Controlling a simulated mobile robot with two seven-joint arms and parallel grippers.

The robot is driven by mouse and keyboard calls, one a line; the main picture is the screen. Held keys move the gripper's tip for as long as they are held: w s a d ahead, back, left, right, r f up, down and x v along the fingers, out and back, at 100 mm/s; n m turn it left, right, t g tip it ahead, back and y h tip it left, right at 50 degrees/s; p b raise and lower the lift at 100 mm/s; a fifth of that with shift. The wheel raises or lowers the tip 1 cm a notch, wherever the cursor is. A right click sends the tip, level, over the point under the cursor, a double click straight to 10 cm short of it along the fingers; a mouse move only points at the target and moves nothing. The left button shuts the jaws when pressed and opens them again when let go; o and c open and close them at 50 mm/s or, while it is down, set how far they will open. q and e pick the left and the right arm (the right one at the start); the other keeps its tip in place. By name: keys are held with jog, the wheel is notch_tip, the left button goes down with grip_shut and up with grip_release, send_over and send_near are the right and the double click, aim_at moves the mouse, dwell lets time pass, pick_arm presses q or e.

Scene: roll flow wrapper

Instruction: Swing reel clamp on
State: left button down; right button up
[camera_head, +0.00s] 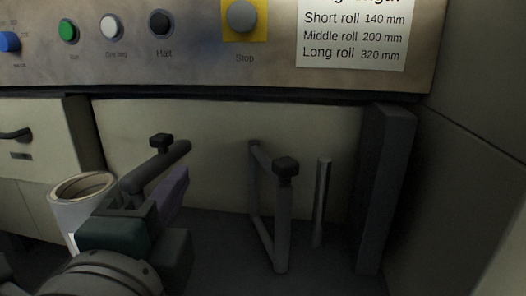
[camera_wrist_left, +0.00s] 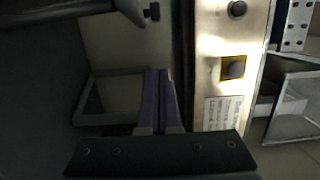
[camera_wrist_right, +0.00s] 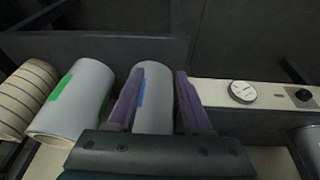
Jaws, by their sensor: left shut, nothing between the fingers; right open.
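Two grey bars with black knobs, which look like reel clamp parts, sit below the button panel. One bar (camera_head: 158,165) stands at the left, just above my left gripper, with its knob on top. The other is an angled frame (camera_head: 282,225) with a knob at its upper corner, right of my gripper. My left gripper (camera_head: 176,188) has purple fingers; in the left wrist view (camera_wrist_left: 160,78) they are together and empty, beside a grey frame (camera_wrist_left: 108,118). My right gripper (camera_wrist_right: 157,85) is open in the right wrist view, its fingers either side of a grey roll with a blue label (camera_wrist_right: 155,112).
A white roll (camera_head: 82,188) stands left of my left gripper. A thin upright rod (camera_head: 321,200) and a dark upright plate (camera_head: 385,190) stand at the right. In the right wrist view, a green-labelled roll (camera_wrist_right: 78,105) and a striped roll (camera_wrist_right: 27,98) lie to the left.

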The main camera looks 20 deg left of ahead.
pick_arm(q)
jog(key=shift+w, duration=0.1)
send_near(173, 146)
jog(key=w+d+r, duration=0.3)
jog(key=w+d, duration=0.2)
jog(key=a, duration=0.1)
jog(key=a+p, duration=0.1)
jog(key=a, duration=0.2)
jog(key=shift+a+f+p, duration=0.25)
jog(key=shift+f+p, duration=0.1)
jog(key=shift+p, duration=0.05)
